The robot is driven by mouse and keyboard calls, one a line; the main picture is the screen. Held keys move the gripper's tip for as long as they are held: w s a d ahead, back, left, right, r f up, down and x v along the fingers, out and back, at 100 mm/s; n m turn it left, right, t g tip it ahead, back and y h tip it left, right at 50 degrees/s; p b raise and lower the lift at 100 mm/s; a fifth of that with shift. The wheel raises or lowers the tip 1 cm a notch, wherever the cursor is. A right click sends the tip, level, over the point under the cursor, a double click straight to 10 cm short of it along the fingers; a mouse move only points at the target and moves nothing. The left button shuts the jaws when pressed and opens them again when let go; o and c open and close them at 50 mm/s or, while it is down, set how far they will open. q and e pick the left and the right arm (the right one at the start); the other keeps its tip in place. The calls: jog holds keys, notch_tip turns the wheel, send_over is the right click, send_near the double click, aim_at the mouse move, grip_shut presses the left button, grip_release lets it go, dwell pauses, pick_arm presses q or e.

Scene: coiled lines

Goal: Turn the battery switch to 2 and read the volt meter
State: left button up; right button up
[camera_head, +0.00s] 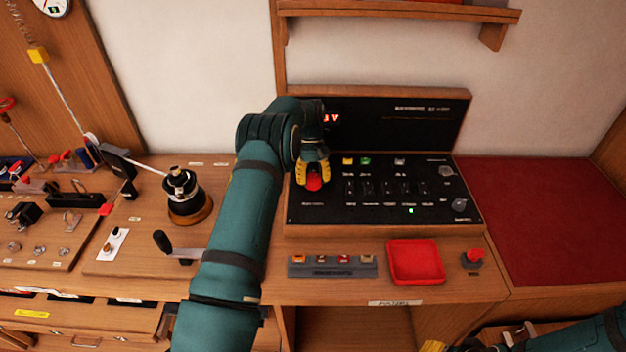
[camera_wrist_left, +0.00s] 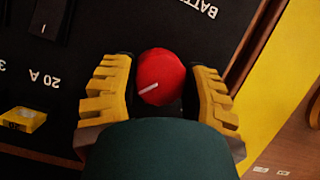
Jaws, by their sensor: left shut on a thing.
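The battery switch is a round red knob (camera_head: 314,183) with a white pointer line, at the left of the black switch panel (camera_head: 385,215). My left gripper (camera_head: 313,174) is shut on it; in the left wrist view the yellow fingers stand on both sides of the red knob (camera_wrist_left: 162,77). The pointer slants there; which number it points to cannot be told. The volt meter (camera_head: 331,118) shows red lit characters on the upright black panel; my arm covers part of it, and only a "V" reads clearly. My right gripper (camera_head: 433,346) barely shows at the bottom edge.
Small switches, yellow and green lamps and two grey knobs sit right of the red knob. In front are a grey strip (camera_head: 332,266), a red tray (camera_head: 415,262) and a red button (camera_head: 473,258). A black winch (camera_head: 186,193) stands left of my arm. The red mat (camera_head: 545,215) is bare.

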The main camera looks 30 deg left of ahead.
pick_arm(q)
jog(key=shift+d+f+m+g+y, duration=0.1)
jog(key=shift+m+g+y, duration=0.35)
jog(key=shift+m, duration=1.15)
jog(key=shift+m+y, duration=0.25)
jog(key=shift+m, duration=0.05)
jog(key=o, duration=1.2)
jog(key=shift+v, duration=3.8)
jog(key=shift+s, duration=0.15)
